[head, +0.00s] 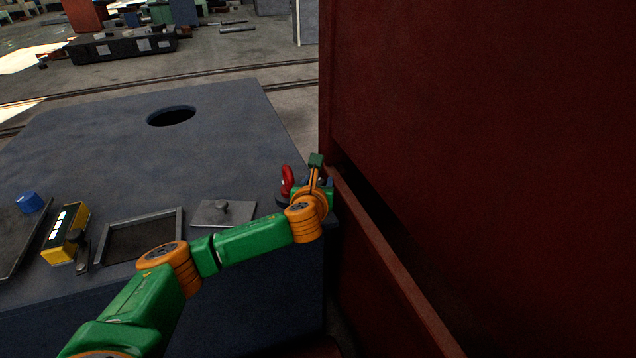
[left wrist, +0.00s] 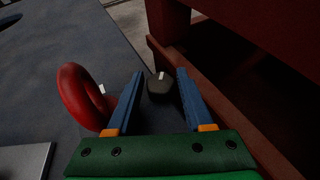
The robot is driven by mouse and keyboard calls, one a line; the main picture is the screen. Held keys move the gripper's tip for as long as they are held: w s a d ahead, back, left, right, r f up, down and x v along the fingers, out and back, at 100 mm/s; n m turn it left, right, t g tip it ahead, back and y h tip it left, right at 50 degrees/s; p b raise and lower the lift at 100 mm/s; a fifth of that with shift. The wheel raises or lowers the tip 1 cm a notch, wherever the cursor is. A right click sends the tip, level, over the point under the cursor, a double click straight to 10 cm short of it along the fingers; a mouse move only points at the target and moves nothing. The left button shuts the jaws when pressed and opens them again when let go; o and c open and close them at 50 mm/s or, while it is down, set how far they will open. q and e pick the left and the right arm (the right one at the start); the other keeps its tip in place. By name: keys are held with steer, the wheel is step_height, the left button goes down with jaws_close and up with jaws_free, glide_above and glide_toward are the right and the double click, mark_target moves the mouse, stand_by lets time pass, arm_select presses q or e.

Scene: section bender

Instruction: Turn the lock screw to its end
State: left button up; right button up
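A dark knob with a white mark on top, which looks like the lock screw (left wrist: 160,86), is in the left wrist view between the fingertips, near the bench corner. My left gripper (left wrist: 161,76) is open, with one blue finger on each side of the knob. A gap shows on both sides, and I cannot tell whether the fingers reach down around it. In the head view my left gripper (head: 320,182) is at the bench's right edge and hides the knob. My right gripper is not in view.
A red ring (left wrist: 80,97) stands just left of the left finger. A dark red machine wall (head: 480,120) rises close on the right. On the blue-grey bench (head: 110,140) are a knobbed plate (head: 210,213), an empty tray (head: 180,224) and a yellow box (head: 56,246).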

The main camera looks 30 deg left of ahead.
arm_select(q)
jaws_close()
steer(key=shift+d+r+p, duration=0.1)
steer(key=shift+r+p, duration=0.05)
steer(key=shift+p, duration=0.3)
steer(key=shift+r+n+g+y+p, duration=0.15)
steer(key=shift+n+g+y+p, duration=0.45)
steer(key=shift+n+y+p, duration=0.6)
steer(key=shift+p, duration=0.3)
steer(key=shift+n+g+y, duration=0.5)
steer(key=shift+n+y, duration=0.1)
steer(key=shift+f+n+g+y, duration=0.3)
steer(key=shift+n+g+y, duration=0.2)
steer(key=shift+n, duration=0.1)
steer(key=shift+w+n+g+y+b, duration=0.1)
steer(key=shift+n+g+y+b, duration=0.4)
steer(key=shift+n+g+y, duration=0.3)
